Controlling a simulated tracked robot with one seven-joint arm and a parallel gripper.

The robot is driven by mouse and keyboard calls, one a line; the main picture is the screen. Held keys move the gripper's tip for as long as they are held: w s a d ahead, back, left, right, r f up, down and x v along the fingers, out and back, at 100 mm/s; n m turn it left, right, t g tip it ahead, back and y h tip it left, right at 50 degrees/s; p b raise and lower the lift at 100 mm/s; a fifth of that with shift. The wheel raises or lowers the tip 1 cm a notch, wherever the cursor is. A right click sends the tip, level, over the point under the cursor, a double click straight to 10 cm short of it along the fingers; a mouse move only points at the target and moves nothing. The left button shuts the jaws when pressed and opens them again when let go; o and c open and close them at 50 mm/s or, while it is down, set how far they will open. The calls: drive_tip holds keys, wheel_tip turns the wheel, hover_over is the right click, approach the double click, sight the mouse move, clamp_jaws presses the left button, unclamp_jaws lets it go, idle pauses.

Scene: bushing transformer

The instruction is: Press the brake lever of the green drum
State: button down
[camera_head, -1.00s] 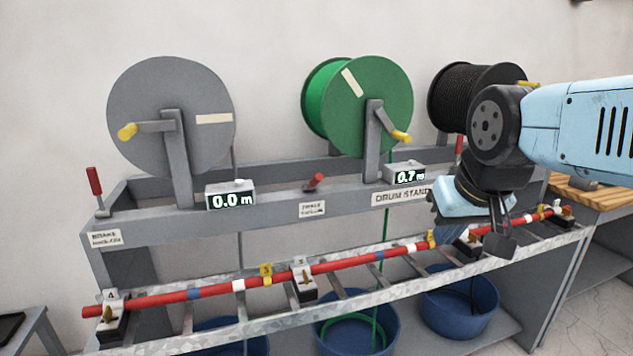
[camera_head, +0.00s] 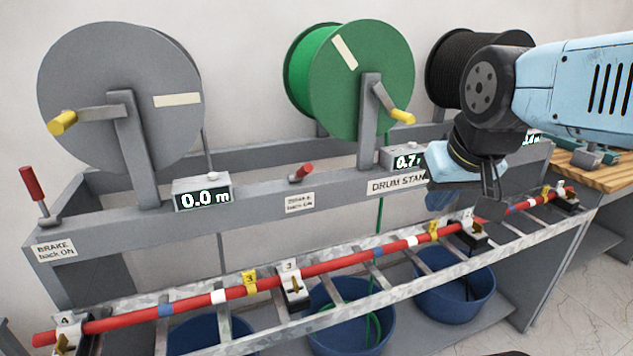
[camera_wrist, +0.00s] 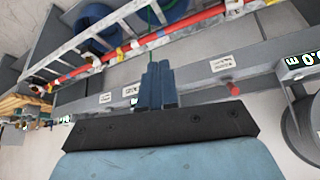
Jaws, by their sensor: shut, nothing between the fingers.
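The green drum (camera_head: 362,80) sits on the stand in the middle, with a yellow-tipped crank (camera_head: 401,116). A short red-handled brake lever (camera_head: 301,173) leans on the stand rail, below and left of the drum, above a "BRAKE back ON" label (camera_head: 300,202). The lever also shows in the wrist view (camera_wrist: 233,89), to the right of my fingers. My gripper (camera_head: 438,197) points down in front of the rail, to the right of this lever and apart from it. In the wrist view its blue fingers (camera_wrist: 157,80) are together, with nothing between them.
A grey drum (camera_head: 118,95) and its upright red lever (camera_head: 34,187) stand at left; a black drum (camera_head: 465,65) is partly behind my arm. A red cable (camera_head: 340,261) runs along the ladder-like tray in front, above blue buckets (camera_head: 455,292). A meter box (camera_head: 201,193) reads 0.0 m.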

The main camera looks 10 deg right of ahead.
drive_tip(key=w+a+f+m+g+y, duration=1)
drive_tip(key=f+m+g+y, duration=0.1)
drive_tip(key=f+m, duration=0.2)
drive_tip(key=w+d+f+m+t+y, duration=0.2)
drive_tip(key=w+m+t+y, duration=0.1)
drive_tip(key=w+m+y, duration=0.3)
drive_tip(key=w+d+f+m+t+y, duration=0.2)
drive_tip(key=w+f+m+t+y, duration=0.1)
drive_tip(key=w+m+y, duration=0.3)
drive_tip(key=shift+w+d+m+t, duration=0.35)
drive_tip(key=shift+w+m+t, duration=0.3)
drive_tip(key=shift+m, duration=0.45)
drive_tip(key=shift+s, duration=0.15)
approach(301, 173)
drive_tip(key=s+a+f, duration=0.1)
drive_tip(key=s+a, duration=0.2)
drive_tip(key=shift+w+a+r, duration=0.25)
drive_tip(key=shift+w+r, duration=0.05)
drive_tip(key=shift+r, duration=0.25)
drive_tip(key=shift+w+a+r, duration=0.25)
drive_tip(key=shift+w+r, duration=0.05)
drive_tip(key=shift+r, duration=0.3)
drive_tip(key=shift+w+a+r, duration=0.25)
drive_tip(key=shift+w+r, duration=0.05)
drive_tip(key=shift+r, duration=0.25)
